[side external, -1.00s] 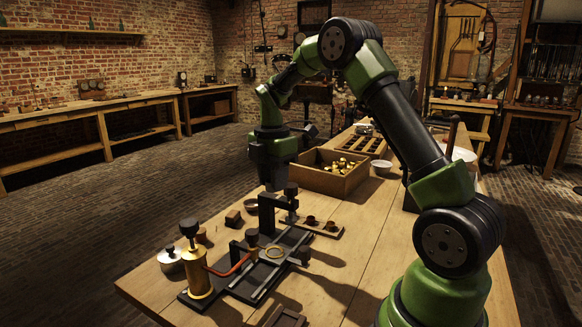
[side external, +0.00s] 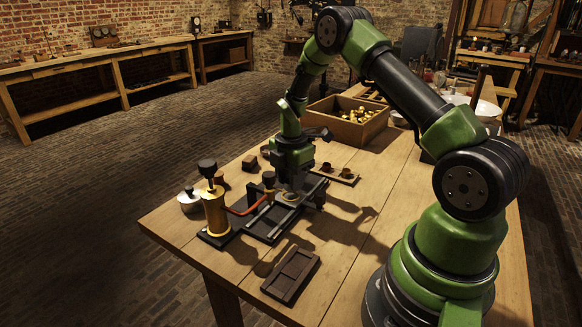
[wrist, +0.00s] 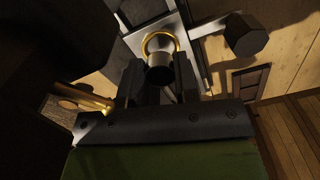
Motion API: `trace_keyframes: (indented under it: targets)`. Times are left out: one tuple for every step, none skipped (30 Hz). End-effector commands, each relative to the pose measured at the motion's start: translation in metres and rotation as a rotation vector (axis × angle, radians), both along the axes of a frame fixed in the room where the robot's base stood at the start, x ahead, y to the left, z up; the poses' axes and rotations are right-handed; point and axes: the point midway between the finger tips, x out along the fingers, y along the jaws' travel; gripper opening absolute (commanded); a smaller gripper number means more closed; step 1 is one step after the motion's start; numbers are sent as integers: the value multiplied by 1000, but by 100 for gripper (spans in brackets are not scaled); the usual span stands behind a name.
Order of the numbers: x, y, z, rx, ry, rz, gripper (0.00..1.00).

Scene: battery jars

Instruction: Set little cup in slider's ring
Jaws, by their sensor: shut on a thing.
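My gripper (side external: 290,192) is low over the black slider rig in the side view. In the wrist view its two dark fingers (wrist: 159,82) are shut on the little cup (wrist: 160,76), a small dark grey cylinder. The slider's brass ring (wrist: 160,36) shows as an arc just beyond the cup, on a pale metal slider (wrist: 152,20). The cup overlaps the ring's near side in this view; I cannot tell whether it is above the ring or inside it. In the side view my gripper hides the cup and most of the ring.
A brass pump (side external: 215,212) with a black knob and red pipe stands at the rig's left end. Black posts rise beside my gripper. A board with two small brown cups (side external: 345,170) lies behind right, a dark tray (side external: 291,274) in front. Bare table lies right.

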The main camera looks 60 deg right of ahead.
Motion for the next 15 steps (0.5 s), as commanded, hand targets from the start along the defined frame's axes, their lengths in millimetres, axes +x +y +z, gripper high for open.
trace_keyframes:
  targets:
    - [0, 0, -4, 0, 1, 0, 7]
    - [0, 0, -6, 1, 1, 0, 7]
    - [0, 0, -8, 0, 1, 0, 7]
    - [0, 0, -9, 0, 1, 0, 7]
    - [0, 0, -10, 0, 0, 1, 7]
    - [0, 0, -11, 0, -1, 1, 7]
    - [0, 0, -11, 0, -1, 1, 7]
    - [0, 0, -11, 0, -1, 1, 7]
    - [0, 0, -12, 0, -1, 1, 7]
    - [0, 0, -12, -1, -2, 1, 7]
    - [0, 0, -12, -1, -2, 1, 7]
    - [0, 0, -12, 0, -1, 1, 7]
    - [0, 0, -12, -1, -2, 1, 7]
    - [0, 0, -12, 0, -1, 1, 7]
    - [0, 0, -11, 0, -1, 1, 7]
